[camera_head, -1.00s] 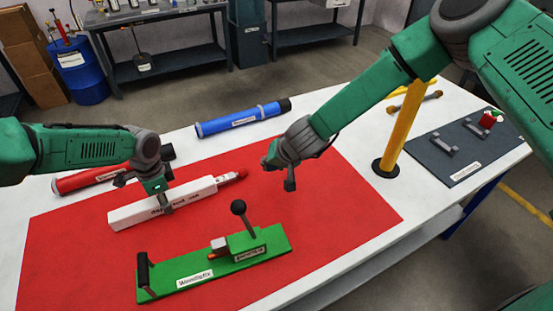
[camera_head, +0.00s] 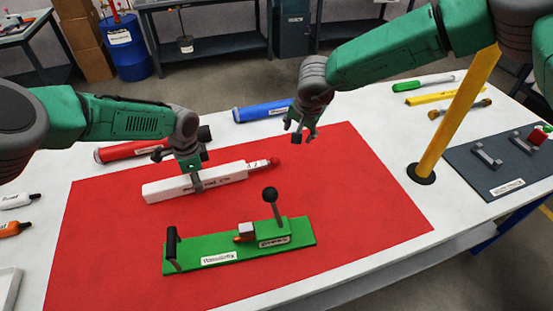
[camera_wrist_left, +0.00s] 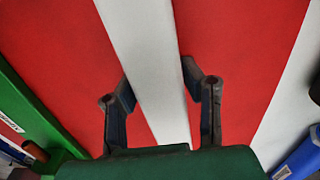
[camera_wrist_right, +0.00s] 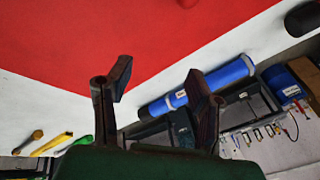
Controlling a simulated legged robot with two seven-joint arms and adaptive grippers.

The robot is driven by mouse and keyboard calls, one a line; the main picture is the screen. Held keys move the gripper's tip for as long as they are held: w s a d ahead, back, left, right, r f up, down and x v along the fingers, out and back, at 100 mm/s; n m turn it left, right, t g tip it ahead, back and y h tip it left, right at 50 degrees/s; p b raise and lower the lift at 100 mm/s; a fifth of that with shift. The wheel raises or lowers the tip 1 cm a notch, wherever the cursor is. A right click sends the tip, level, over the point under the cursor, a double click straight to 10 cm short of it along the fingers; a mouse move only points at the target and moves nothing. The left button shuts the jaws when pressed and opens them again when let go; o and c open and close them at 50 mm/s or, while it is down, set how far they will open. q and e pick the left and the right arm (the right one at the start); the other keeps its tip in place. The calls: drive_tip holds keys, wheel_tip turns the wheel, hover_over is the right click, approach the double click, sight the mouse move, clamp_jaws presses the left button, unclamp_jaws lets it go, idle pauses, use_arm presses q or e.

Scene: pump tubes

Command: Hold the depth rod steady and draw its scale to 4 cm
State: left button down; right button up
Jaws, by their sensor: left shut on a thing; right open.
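The depth rod (camera_head: 225,176) is a long white bar lying on the red mat. Its scale (camera_head: 259,164) sticks out at the right end, with a red tip (camera_head: 273,162). My left gripper (camera_head: 196,185) is shut on the white body near its middle; in the left wrist view the white bar (camera_wrist_left: 150,70) runs between the fingers (camera_wrist_left: 160,90). My right gripper (camera_head: 301,136) is open and empty above the mat, up and to the right of the red tip. In the right wrist view its fingers (camera_wrist_right: 155,85) are apart with nothing between them. The scale's reading is too small to make out.
A green fixture (camera_head: 240,249) with an upright black-knobbed lever (camera_head: 270,195) stands in front of the rod. A red tube (camera_head: 125,151) and a blue tube (camera_head: 262,112) lie behind it. A yellow post (camera_head: 455,115) rises at right. The red mat (camera_head: 370,200) is clear on its right side.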

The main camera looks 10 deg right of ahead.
sight(276, 158)
drive_tip(key=a+m+g+y, duration=0.1)
drive_tip(key=a+g, duration=0.2)
drive_tip(key=a, duration=0.2)
drive_tip(key=f, duration=0.3)
drive_tip(key=a+f, duration=0.1)
drive_tip(key=f, duration=0.3)
drive_tip(key=w+f, duration=0.1)
drive_tip(key=f, duration=0.3)
drive_tip(key=shift+a, duration=0.15)
clamp_jaws()
